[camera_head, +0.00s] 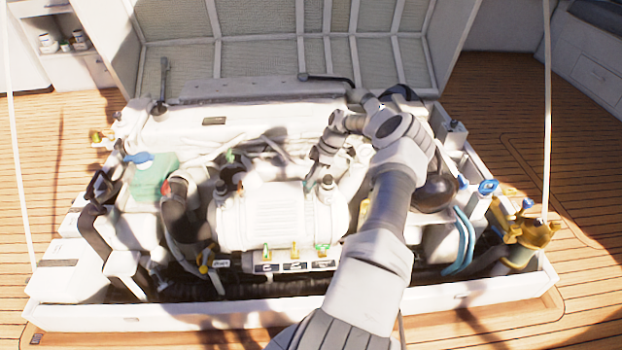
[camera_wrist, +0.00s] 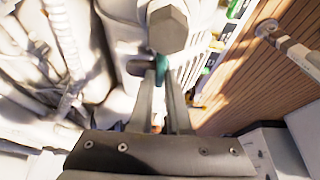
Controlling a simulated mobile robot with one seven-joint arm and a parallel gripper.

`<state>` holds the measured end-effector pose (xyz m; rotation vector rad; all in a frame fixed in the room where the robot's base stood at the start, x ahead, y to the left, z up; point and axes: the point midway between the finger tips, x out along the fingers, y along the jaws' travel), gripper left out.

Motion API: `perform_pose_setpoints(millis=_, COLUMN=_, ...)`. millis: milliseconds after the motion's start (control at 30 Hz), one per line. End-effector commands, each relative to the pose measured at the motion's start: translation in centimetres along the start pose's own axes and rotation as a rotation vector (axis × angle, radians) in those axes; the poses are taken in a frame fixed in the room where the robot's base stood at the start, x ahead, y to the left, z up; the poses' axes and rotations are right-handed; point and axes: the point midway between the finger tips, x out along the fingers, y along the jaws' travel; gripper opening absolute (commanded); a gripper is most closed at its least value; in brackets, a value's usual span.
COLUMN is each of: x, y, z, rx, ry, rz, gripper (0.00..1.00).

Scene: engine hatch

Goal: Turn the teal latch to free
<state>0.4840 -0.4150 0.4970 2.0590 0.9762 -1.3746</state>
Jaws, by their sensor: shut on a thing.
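In the wrist view, the teal latch (camera_wrist: 161,66) shows as a small teal piece between the tips of my gripper (camera_wrist: 160,74). The two grey fingers are closed on it from both sides. Most of the latch is hidden by the fingers, so its turn angle cannot be told. In the head view, my gripper (camera_head: 317,183) points down at the right end of the white ribbed engine housing (camera_head: 272,215). I cannot make out the teal latch there.
A grey hexagonal knob (camera_wrist: 167,27) stands close beyond the fingertips. White hoses (camera_wrist: 65,45) run along the left of the wrist view. Several green-and-yellow valves (camera_head: 267,251) line the housing's front. Wooden deck (camera_head: 505,120) surrounds the hatch.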

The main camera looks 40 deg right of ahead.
Motion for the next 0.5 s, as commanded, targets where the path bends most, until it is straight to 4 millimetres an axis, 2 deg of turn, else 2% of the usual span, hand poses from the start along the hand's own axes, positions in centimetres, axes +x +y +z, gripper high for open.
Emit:
perform_pose_setpoints(millis=267, x=0.00, y=-0.01, z=0.16, rx=-0.002, ry=-0.003, rz=0.000, gripper=0.00)
perform_pose_setpoints(millis=300, x=0.00, y=-0.01, z=0.16, rx=-0.002, ry=-0.003, rz=0.000, gripper=0.20)
perform_pose_setpoints(millis=433, x=0.00, y=-0.01, z=0.13, rx=-0.001, ry=-0.002, rz=0.000, gripper=0.44)
perform_pose_setpoints(millis=500, x=0.00, y=0.00, z=0.11, rx=-0.001, ry=-0.002, rz=0.000, gripper=0.45)
